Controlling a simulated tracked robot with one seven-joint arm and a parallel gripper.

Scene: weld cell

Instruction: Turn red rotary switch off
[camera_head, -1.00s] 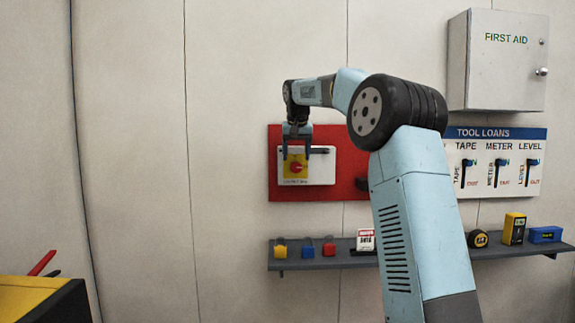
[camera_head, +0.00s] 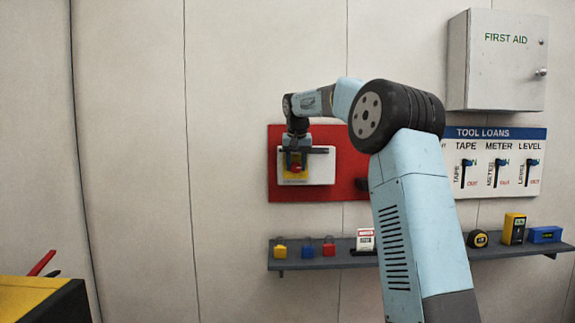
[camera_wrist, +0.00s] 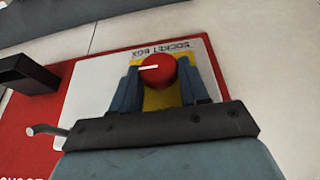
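The red rotary switch (camera_wrist: 157,70) is a round knob with a white pointer line, on a yellow plate (camera_wrist: 158,98) fixed to a white panel (camera_head: 322,169). In the wrist view the line runs nearly level from the knob's middle to the left. My gripper (camera_wrist: 158,78) has one blue finger on each side of the knob, and both seem to touch its sides. In the head view my gripper (camera_head: 295,166) hangs in front of the yellow plate and covers much of it; the red knob (camera_head: 296,169) shows between the fingers.
The white panel is on a red board (camera_head: 348,150); a dark block (camera_wrist: 25,73) juts out beside it. Below, a grey shelf (camera_head: 400,257) holds padlocks, a tape measure (camera_head: 477,239) and meters. A first aid cabinet (camera_head: 498,60) and a tool loans board (camera_head: 495,133) are at right.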

